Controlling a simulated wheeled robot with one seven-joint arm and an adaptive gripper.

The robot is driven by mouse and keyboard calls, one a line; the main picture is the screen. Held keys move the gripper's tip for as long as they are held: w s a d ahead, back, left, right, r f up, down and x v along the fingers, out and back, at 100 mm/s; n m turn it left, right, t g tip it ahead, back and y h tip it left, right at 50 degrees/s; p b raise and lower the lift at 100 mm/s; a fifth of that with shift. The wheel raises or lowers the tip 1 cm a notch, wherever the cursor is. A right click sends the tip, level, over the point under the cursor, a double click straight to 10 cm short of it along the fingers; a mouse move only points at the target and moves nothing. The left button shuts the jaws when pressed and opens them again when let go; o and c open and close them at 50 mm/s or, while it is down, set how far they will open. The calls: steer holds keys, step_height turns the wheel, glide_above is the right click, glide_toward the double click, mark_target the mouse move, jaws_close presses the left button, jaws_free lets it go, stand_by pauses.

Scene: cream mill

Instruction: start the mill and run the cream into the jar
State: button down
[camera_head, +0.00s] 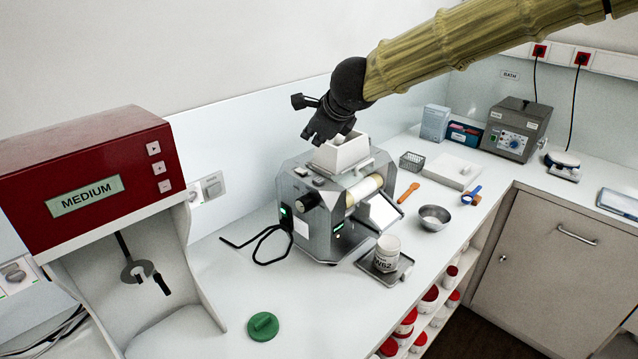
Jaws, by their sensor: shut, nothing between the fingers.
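The mill (317,220) is a grey metal machine with a white hopper (342,156) on top and pale rollers (364,190) at its front right. A black knob (308,204) and small green lights (284,211) show on its left face. A white jar (387,253) marked N62 stands on a grey tray (368,263) in front of the mill, below its sloping apron (383,212). My gripper (318,133) is shut and empty, just above the mill's top beside the hopper. The picture does not show whether it touches. I cannot see cream.
A red dispenser (95,175) reading MEDIUM stands at left, with a green lid (263,326) on the bench nearby. A metal bowl (434,217), orange spatula (408,193) and wire basket (412,161) lie right of the mill. A black cable (262,240) loops at its left.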

steer(key=b, duration=0.5)
glide_above(315, 180)
step_height(315, 180, down, 5)
steer(key=shift+f, duration=0.1)
steer(key=shift+f+b, duration=0.75)
steer(key=shift+f, duration=0.45)
steer(key=shift+f, duration=0.25)
steer(key=shift+f, duration=0.2)
steer(key=shift+f+b, duration=0.4)
stand_by(0.9)
steer(key=shift+r, duration=0.15)
steer(key=shift+r+p, duration=0.7)
steer(key=shift+p, duration=0.3)
step_height(315, 180, up, 5)
steer(key=p, duration=0.5)
